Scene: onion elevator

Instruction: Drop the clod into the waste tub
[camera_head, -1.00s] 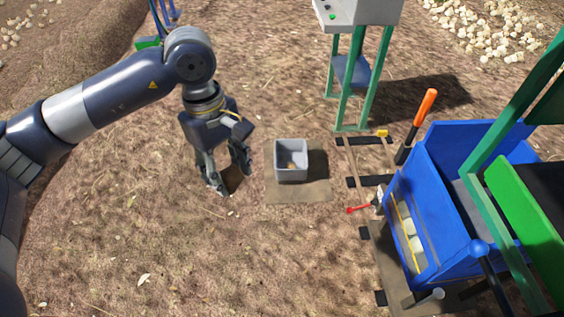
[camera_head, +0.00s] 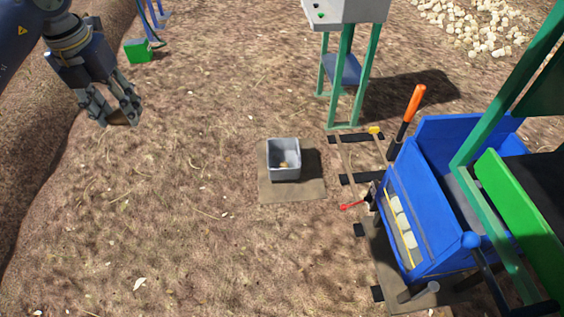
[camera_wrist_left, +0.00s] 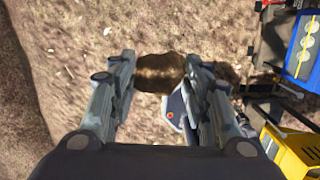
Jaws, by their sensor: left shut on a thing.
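The waste tub appears to be the small grey open box (camera_head: 270,160) in the head view. It stands upright on a flat brown board (camera_head: 290,193), with a few small yellow-brown bits inside. My left gripper (camera_head: 118,108) is at the upper left, well to the left of the tub and apart from it. It is shut on a brown clod (camera_head: 119,119), partly hidden by the fingers. In the left wrist view the clod (camera_wrist_left: 160,72) sits between the two fingers. My right gripper is not in view.
A blue bin (camera_head: 432,215) with an orange-handled lever (camera_head: 415,104) stands at the right beside a green frame. A stand with green legs (camera_head: 345,80) is behind the tub. A soil ridge (camera_head: 30,150) runs along the left. Ground between ridge and tub is clear.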

